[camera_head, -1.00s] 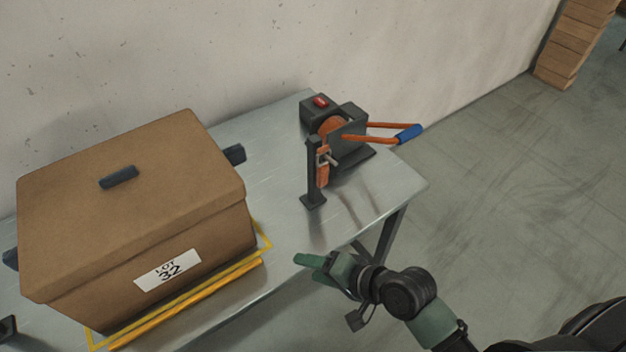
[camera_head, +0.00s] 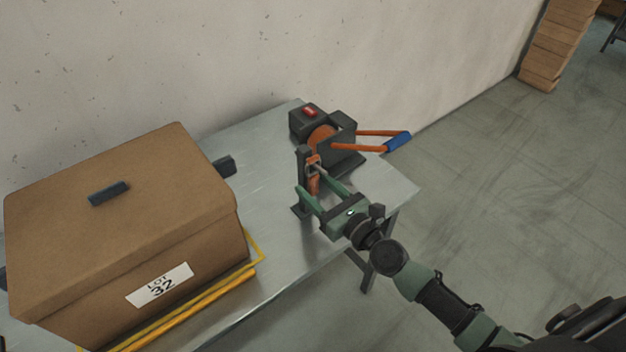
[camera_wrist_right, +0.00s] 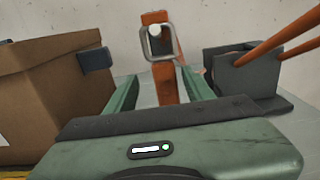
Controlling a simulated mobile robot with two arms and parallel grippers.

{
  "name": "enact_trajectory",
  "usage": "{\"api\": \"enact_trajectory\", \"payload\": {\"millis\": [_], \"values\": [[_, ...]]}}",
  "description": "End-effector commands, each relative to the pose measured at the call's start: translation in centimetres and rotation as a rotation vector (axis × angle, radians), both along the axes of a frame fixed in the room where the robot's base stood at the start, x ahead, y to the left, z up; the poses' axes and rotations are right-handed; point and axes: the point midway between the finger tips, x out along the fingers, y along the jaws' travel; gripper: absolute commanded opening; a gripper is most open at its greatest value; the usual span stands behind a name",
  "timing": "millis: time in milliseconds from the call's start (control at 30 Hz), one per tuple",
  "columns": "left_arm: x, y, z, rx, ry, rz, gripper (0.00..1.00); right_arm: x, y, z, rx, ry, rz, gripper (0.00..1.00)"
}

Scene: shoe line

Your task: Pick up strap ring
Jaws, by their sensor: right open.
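The strap ring (camera_wrist_right: 143,42) is a grey metal rectangular loop in the right wrist view. It sits around a pale peg end at the top of an orange strap (camera_wrist_right: 165,82). In the head view the orange strap (camera_head: 313,183) hangs by a dark post (camera_head: 302,172); the ring is small there and partly hard to make out. My right gripper (camera_head: 313,181) is open, its green fingers pointing at the strap and post. In the right wrist view its fingers (camera_wrist_right: 158,85) lie either side of the strap, below and nearer than the ring. My left gripper is not in view.
A large cardboard box (camera_head: 120,215) marked LOT 32 fills the table's left. The metal table (camera_head: 262,180) is bare between them. A wall runs behind.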

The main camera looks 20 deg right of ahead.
Motion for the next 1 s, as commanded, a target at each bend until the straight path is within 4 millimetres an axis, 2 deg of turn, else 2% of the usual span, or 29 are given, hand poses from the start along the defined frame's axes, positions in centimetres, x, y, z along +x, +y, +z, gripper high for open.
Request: {"api": "enact_trajectory", "payload": {"millis": [300, 600, 633, 800, 833, 1000], "values": [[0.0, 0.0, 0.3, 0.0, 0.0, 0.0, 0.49, 4.4, 0.9, 0.0, -0.004, 0.0, 0.002, 0.53], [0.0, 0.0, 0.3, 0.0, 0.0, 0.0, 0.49, 4.9, 1.1, -0.2, -0.004, 0.001, 0.002, 0.53], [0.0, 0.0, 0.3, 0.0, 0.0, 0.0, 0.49, 4.9, 1.1, -0.2, -0.004, 0.001, 0.002, 0.5], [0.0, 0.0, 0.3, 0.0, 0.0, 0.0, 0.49, 4.9, 1.1, -0.1, -0.005, 0.0, 0.002, 0.03], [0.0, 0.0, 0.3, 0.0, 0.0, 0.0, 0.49, 4.9, 1.1, -0.1, -0.005, 0.0, 0.002, 0.0], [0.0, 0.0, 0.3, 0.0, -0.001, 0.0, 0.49, 4.9, 1.1, -0.1, -0.005, -0.001, 0.002, 0.0]]}}
